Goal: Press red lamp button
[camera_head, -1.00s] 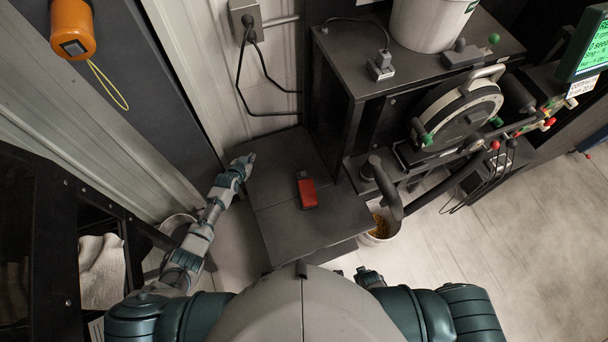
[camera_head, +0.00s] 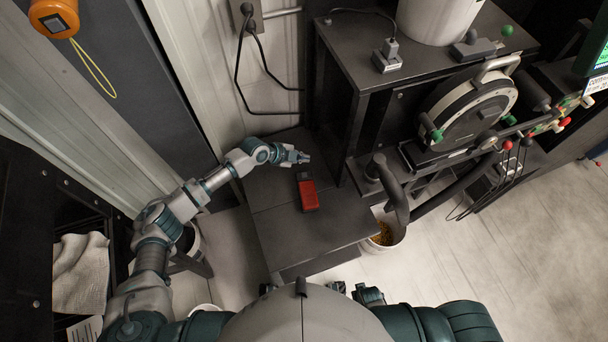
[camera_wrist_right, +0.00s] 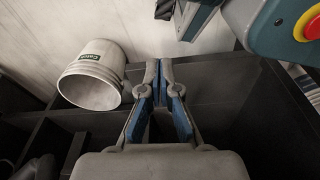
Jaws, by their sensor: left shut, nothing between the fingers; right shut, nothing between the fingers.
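The red lamp (camera_head: 309,195) lies on a low dark bench, with a black end that faces the back. Its button is too small to make out from here. My left gripper (camera_head: 301,157) is shut and empty. It is just behind the black end of the lamp, and a small gap shows between them in the head view. My right gripper (camera_wrist_right: 158,75) is shut and empty in the right wrist view, away from the lamp, which that view does not show.
The low dark bench (camera_head: 275,225) is otherwise bare. A bucket (camera_head: 388,238) with yellow grain stands right of the bench. A white bucket (camera_wrist_right: 95,78) shows in the wrist view.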

